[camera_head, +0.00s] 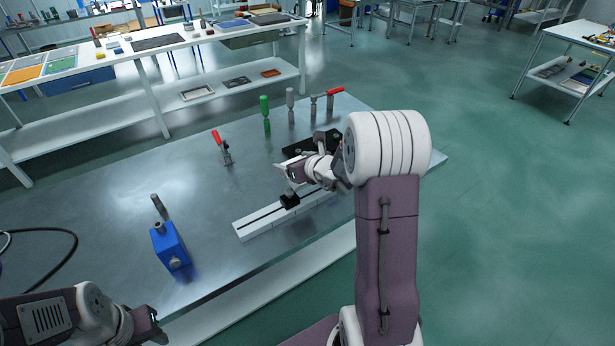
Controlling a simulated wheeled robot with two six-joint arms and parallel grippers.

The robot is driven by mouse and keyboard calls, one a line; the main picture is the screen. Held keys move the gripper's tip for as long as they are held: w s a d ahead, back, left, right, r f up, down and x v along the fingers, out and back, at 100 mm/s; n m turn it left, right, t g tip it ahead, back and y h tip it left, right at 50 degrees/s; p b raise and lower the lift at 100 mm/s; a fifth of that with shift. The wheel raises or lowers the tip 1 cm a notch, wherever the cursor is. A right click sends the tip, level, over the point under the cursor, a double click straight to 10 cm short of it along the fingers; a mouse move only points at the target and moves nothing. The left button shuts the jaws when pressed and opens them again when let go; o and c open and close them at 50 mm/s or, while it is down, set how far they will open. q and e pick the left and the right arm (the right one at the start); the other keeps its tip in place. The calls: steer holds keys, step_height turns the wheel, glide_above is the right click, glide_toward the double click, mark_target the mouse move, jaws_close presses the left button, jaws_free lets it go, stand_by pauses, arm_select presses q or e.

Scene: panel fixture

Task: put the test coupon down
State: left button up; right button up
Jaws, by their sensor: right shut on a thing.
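My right gripper (290,200) is over a long white bar (258,222) with a dark line along its top, on the metal table. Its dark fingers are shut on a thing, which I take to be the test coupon. The fingers hide the coupon, so its shape and whether it touches the bar cannot be told. My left gripper (152,326) is at the lower left, away from the bar, near the table's front edge. It holds nothing that I can see, and its finger gap is unclear.
A blue block (170,247) stands at the left of the metal table (120,205). A red-handled clamp (225,152), a green-handled tool (265,115) and another red-handled clamp (330,97) stand behind. A black plate (297,148) lies behind my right gripper.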

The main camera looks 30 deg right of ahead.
steer(key=d, duration=0.1)
steer(key=d+f, duration=0.2)
steer(key=shift+s+d, duration=0.3)
steer(key=shift+s, duration=0.1)
steer(key=shift+s+d+f, duration=0.2)
steer(key=shift+s+d, duration=0.05)
steer(key=shift+d, duration=0.05)
step_height(320, 180, down, 4)
steer(key=shift+w+a+r, duration=0.1)
steer(key=shift+f+b, duration=0.2)
steer(key=shift+b, duration=0.1)
steer(key=shift+f+b, duration=0.6)
steer(key=shift+b, duration=0.2)
steer(key=shift+r, duration=0.1)
